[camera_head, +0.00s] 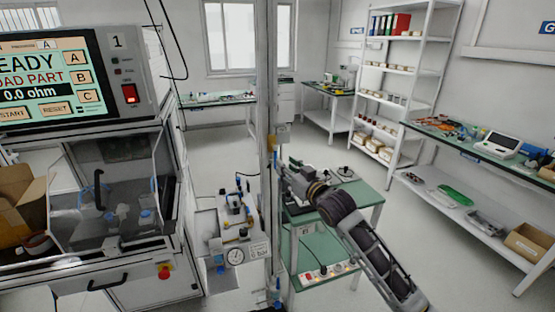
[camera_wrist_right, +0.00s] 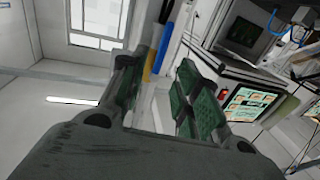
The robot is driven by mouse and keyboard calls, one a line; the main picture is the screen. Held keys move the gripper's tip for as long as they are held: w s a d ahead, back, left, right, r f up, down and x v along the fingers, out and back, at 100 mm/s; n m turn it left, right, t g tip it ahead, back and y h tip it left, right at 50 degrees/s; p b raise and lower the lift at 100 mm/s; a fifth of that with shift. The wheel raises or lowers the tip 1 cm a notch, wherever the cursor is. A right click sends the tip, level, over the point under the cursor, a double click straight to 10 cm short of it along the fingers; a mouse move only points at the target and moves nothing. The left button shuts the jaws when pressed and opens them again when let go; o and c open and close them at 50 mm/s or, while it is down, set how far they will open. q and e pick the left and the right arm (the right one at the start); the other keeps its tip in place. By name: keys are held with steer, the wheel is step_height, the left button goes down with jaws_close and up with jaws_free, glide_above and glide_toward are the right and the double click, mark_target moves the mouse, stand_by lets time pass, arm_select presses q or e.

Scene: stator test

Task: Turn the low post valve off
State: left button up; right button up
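A tall grey post (camera_head: 269,80) stands in the middle of the head view. A small yellow part (camera_head: 271,143) sits on it at mid height, and a blue part (camera_head: 275,288) sits low on it near the bottom edge. I cannot tell for sure which is the low post valve. My right gripper (camera_head: 282,172) is beside the post, just below the yellow part. In the right wrist view its green-padded fingers (camera_wrist_right: 162,85) stand apart, with a yellow strip (camera_wrist_right: 149,66) and a blue strip (camera_wrist_right: 164,45) showing between them. Contact is unclear. My left gripper is out of view.
A test machine (camera_head: 160,200) with a screen (camera_head: 45,80) stands at the left. A unit with a pressure gauge (camera_head: 235,256) is left of the post. A green-topped cart (camera_head: 360,195) stands behind my right arm. Open floor lies to the right.

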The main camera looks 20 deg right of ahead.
mark_target(276, 158)
steer(key=x, duration=0.3)
steer(key=shift+w+a, duration=0.1)
steer(key=shift+w, duration=0.25)
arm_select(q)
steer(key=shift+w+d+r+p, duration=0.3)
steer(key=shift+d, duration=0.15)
arm_select(e)
steer(key=shift+x, duration=1.5)
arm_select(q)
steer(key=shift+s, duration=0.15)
